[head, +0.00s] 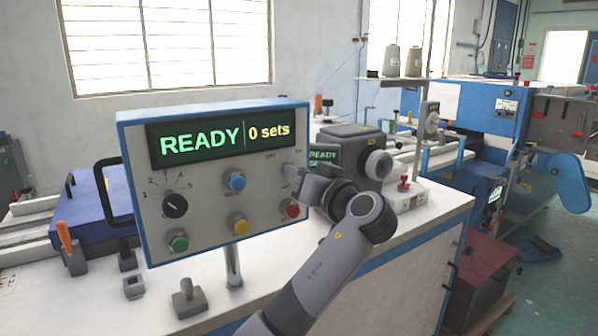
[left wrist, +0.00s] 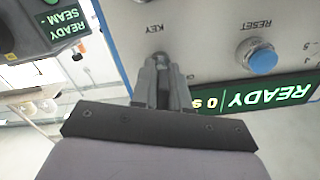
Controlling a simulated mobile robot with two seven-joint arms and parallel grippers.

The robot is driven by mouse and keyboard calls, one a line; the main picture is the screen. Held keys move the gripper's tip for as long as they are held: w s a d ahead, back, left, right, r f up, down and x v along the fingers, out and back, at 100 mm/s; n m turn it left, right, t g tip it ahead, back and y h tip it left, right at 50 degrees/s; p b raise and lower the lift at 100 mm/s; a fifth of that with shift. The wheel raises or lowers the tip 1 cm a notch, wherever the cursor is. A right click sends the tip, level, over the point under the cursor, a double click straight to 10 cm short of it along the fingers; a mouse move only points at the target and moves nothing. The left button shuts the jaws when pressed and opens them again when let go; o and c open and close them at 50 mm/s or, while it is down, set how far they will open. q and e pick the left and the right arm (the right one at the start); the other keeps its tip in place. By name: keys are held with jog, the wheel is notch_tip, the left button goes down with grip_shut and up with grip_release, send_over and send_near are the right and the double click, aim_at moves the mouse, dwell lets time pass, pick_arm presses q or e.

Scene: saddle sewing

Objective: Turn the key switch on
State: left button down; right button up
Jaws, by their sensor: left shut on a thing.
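The control panel (head: 205,228) is a grey box with a blue frame on a post. Its green display (head: 210,136) reads "READY 0 sets". The key switch sits at the upper right of the panel face, by the OFF and ON marks. My left gripper (head: 293,178) reaches it from the right, with its fingers shut on the key. In the left wrist view the fingers (left wrist: 161,66) meet the panel just by the KEY label and hide the key, so its angle cannot be seen. My right gripper is not in view.
Close to my gripper are a blue reset button (head: 236,181) and a red button (head: 292,210). Also on the panel are a yellow button (head: 239,224), a green button (head: 179,242) and a black dial (head: 175,205). A grey sewing head (head: 352,140) stands behind my wrist.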

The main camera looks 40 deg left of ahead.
pick_arm(q)
jog(key=m+p, duration=0.2)
jog(key=m, duration=0.2)
jog(key=shift+m+p, duration=0.3)
jog(key=shift+m, duration=0.1)
jog(key=shift+f, duration=0.1)
jog(key=c, duration=1.2)
grip_release()
jog(key=shift+c, duration=0.2)
jog(key=b+v, duration=0.1)
jog(key=v, duration=0.6)
jog(key=shift+b, duration=0.35)
jog(key=shift+s+d, duration=0.1)
